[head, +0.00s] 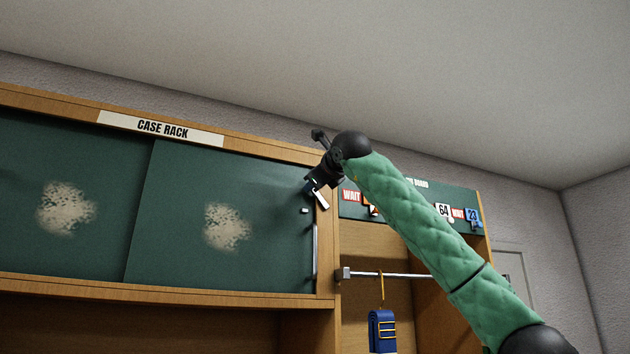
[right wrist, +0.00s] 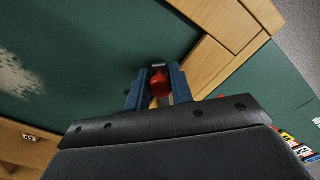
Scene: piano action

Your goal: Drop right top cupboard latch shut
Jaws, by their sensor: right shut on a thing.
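The right top cupboard door (head: 218,215) is a dark green sliding panel under the "CASE RACK" sign, and it reaches the wooden post on its right. The latch (head: 321,200) shows in the head view as a small pale metal bar, tilted, at the door's upper right edge. My right gripper (head: 312,184) is at the top of this bar. In the right wrist view, its two blue fingers (right wrist: 158,74) are shut on the latch's red grip (right wrist: 160,86). The latch's pivot is hidden by the gripper. My left gripper is not in view.
A small pale stud (head: 304,211) and a vertical metal handle (head: 315,252) are on the door's right edge. Right of the post are a green board (head: 352,211) with tags and a metal rail (head: 400,275) with a blue strap (head: 382,330) hanging from it.

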